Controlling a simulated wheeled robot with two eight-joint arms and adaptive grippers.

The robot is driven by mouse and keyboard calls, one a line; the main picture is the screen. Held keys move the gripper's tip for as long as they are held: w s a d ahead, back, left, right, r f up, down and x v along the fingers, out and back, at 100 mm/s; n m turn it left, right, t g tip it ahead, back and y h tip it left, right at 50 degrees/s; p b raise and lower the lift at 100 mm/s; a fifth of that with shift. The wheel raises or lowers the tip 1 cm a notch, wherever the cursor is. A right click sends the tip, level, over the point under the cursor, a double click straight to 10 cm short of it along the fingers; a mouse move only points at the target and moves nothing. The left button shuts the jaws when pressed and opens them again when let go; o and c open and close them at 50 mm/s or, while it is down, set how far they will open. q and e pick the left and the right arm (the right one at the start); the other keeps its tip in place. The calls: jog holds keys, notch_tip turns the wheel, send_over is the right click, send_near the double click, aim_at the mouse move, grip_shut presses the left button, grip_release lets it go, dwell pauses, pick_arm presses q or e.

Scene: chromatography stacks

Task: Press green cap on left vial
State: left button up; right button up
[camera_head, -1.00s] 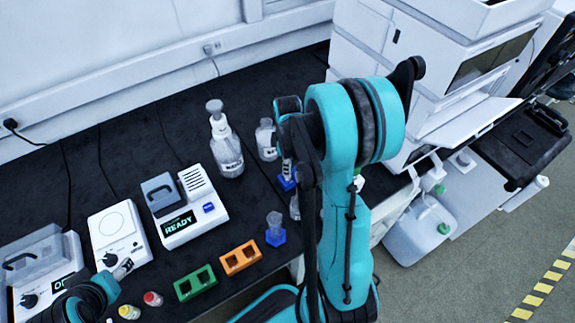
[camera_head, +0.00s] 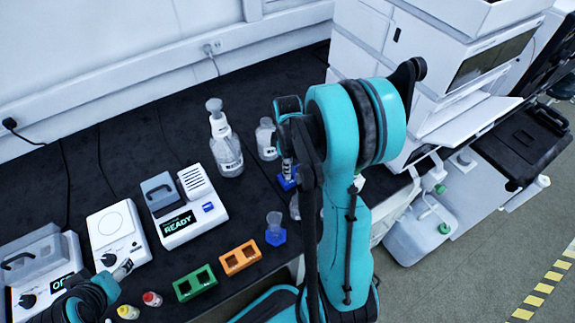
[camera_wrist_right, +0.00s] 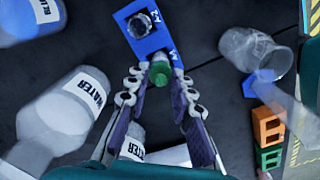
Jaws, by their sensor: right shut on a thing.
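The green cap (camera_wrist_right: 160,73) sits between the fingertips of my right gripper (camera_wrist_right: 160,84) in the right wrist view, and the fingers are shut on it. The cap is at the near end of a blue two-place vial holder (camera_wrist_right: 155,42). A vial with a dark round opening (camera_wrist_right: 140,22) stands in the far place. What is under the cap is mostly hidden, so I cannot tell whether it is seated. In the head view the holder (camera_head: 287,182) shows below my right gripper (camera_head: 287,166), partly behind my arm. My left gripper (camera_head: 122,269) is at lower left, its jaws unclear.
Orange (camera_head: 240,258) and green (camera_head: 195,283) blocks and a device reading READY (camera_head: 185,210) stand on the bench.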

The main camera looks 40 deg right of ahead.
dwell(0.8)
jog(key=o, duration=1.3)
jog(key=shift+r+p, duration=2.55)
jog(key=shift+r, duration=0.95)
grip_shut()
jog(key=shift+f, duration=0.25)
jog(key=shift+f+b, duration=2.55)
jog(key=shift+f, duration=0.2)
